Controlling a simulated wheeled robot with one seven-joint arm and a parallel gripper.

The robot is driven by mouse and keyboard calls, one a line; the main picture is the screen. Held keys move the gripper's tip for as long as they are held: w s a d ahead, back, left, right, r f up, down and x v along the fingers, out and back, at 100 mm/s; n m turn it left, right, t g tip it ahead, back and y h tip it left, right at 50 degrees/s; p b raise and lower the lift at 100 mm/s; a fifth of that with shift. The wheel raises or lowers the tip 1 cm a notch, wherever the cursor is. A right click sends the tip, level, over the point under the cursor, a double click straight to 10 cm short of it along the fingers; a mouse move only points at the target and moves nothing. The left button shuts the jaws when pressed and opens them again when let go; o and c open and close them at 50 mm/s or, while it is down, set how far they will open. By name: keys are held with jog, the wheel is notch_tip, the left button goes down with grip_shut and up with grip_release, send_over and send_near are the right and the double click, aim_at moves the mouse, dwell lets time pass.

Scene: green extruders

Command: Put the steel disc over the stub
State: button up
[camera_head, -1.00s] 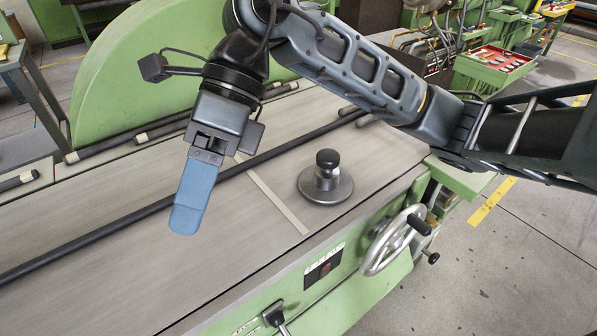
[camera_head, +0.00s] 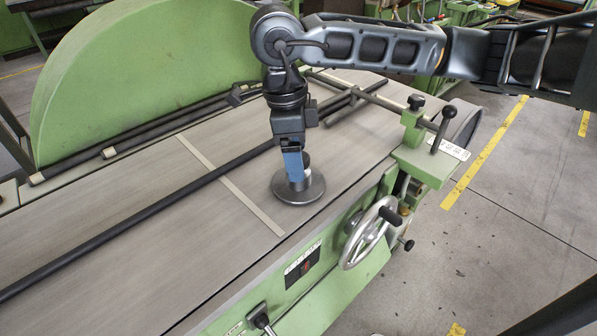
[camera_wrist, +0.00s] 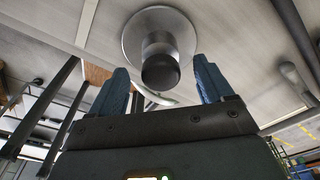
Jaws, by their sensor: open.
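The steel disc (camera_head: 312,193) lies flat on the grey machine table, with a dark-topped knob standing up from its middle. In the head view my gripper (camera_head: 295,178) points down over the disc, and its blue finger hides most of the knob. In the wrist view the disc (camera_wrist: 132,38) is ahead of my gripper (camera_wrist: 162,75), and the black knob end (camera_wrist: 160,72) lies between the two spread blue fingers. A gap shows on each side of the knob. I cannot make out which part is the stub.
A long dark bar (camera_head: 130,217) runs along the table (camera_head: 110,215), behind the disc. A pale strip (camera_head: 232,188) crosses the table to the left. A green half-round guard (camera_head: 140,80) rises behind. A handwheel (camera_head: 368,235) and green bracket (camera_head: 425,160) are at the right.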

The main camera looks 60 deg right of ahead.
jog(key=shift+s+d+f, duration=0.1)
jog(key=shift+f, duration=0.65)
jog(key=shift+s+d+f, duration=0.1)
jog(key=shift+f, duration=0.65)
grip_shut()
jog(key=shift+r, duration=0.1)
